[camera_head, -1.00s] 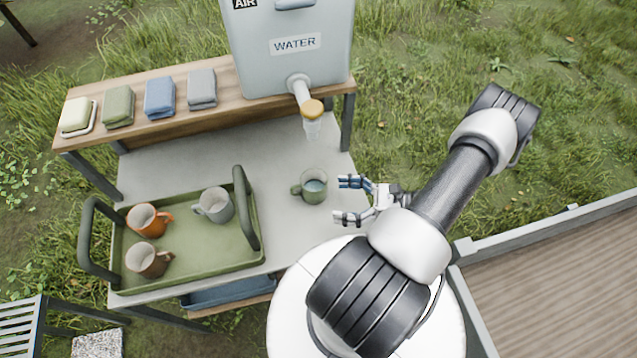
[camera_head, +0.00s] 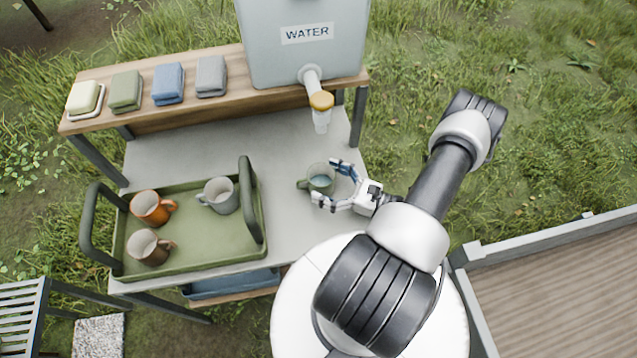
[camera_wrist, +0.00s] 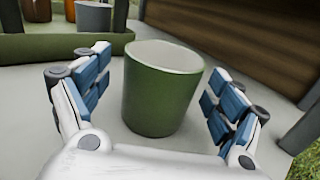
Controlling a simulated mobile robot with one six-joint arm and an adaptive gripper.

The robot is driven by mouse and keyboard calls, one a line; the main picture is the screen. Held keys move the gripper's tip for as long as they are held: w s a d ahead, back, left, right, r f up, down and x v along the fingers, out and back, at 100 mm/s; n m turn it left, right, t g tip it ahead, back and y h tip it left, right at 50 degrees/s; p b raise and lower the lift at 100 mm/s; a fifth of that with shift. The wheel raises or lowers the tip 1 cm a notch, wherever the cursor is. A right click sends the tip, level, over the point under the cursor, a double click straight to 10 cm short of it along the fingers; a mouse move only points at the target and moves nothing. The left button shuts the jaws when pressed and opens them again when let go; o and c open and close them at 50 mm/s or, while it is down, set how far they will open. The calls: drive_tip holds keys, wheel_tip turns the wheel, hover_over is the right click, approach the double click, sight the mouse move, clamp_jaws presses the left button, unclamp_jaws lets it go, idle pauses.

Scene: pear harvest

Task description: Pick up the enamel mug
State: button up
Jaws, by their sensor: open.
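A green mug (camera_head: 320,181) stands upright on the grey tabletop, to the right of the green tray, with its handle toward the left in the head view. Its inside looks bluish there. My gripper (camera_head: 333,183) is open, with its fingers reaching around the mug from the right. In the wrist view the green mug (camera_wrist: 160,92) stands between the two open fingers of my gripper (camera_wrist: 160,95), with a visible gap on each side. The handle does not show in the wrist view. The other mugs are an orange one (camera_head: 147,207), a grey one (camera_head: 219,198) and a brownish one (camera_head: 146,249).
The green tray (camera_head: 205,268) with raised handles holds those mugs on the left. Above the table's back, a wooden shelf (camera_head: 215,112) bears folded cloths and the water tank (camera_head: 305,60); its spout (camera_head: 320,103) hangs behind the green mug.

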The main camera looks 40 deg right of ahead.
drive_tip(key=x, duration=0.2)
drive_tip(key=shift+w+a, duration=0.1)
drive_tip(key=shift+w, duration=0.2)
drive_tip(key=shift+c, duration=0.4)
drive_tip(key=c, duration=1.4)
drive_tip(key=shift+o, duration=0.2)
drive_tip(key=shift+r, duration=0.2)
drive_tip(key=shift+r+p, duration=1.4)
drive_tip(key=shift+r, duration=3.4)
